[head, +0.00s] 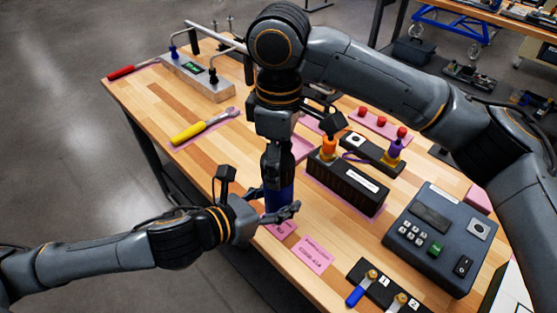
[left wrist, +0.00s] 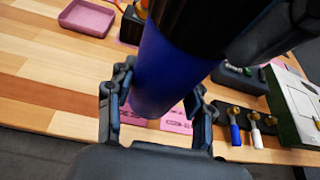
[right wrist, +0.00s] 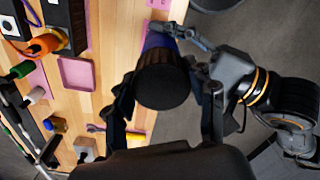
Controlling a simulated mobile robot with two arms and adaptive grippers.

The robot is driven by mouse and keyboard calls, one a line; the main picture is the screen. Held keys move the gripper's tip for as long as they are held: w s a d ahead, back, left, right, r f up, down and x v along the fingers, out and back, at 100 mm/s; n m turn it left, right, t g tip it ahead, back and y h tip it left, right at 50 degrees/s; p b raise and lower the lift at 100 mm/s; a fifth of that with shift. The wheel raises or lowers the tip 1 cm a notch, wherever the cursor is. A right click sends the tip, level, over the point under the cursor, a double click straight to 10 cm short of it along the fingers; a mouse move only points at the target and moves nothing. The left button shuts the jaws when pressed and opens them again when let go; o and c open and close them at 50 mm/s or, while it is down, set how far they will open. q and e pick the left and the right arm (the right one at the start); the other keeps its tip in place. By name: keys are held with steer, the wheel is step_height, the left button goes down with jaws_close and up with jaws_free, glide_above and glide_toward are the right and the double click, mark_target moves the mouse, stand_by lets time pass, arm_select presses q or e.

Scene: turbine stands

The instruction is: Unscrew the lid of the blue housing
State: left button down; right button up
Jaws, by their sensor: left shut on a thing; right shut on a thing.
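The blue housing (head: 280,198) is upright over the front left part of the bench. It also shows in the left wrist view (left wrist: 165,75). My left gripper (head: 270,208) comes in from the left and is shut around the blue body. Its dark lid (right wrist: 163,87) is on top, seen end-on in the right wrist view. My right gripper (head: 278,158) points straight down from above and is shut on the lid, its fingers on either side. The fingers hide most of the lid in the head view. I cannot tell whether the housing's base touches the bench.
A pink tray (left wrist: 88,17) lies behind the housing. A black box (head: 345,186) with plugs and a grey keypad unit (head: 437,237) stand to the right. Pink labels (head: 314,254) lie in front. A yellow-handled wrench (head: 200,127) lies left, on otherwise fairly clear wood.

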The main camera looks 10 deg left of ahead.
steer(key=n, duration=0.4)
steer(key=shift+w+a, duration=0.1)
steer(key=shift+a, duration=0.05)
steer(key=n, duration=0.5)
steer(key=shift+w+n, duration=0.1)
steer(key=shift+n, duration=0.2)
steer(key=n, duration=0.5)
steer(key=shift+w+n, duration=0.15)
steer(key=shift+n, duration=0.15)
steer(key=n, duration=0.4)
steer(key=shift+w, duration=0.1)
steer(key=shift+n, duration=0.3)
steer(key=shift+r, duration=0.1)
steer(key=shift+r, duration=1.05)
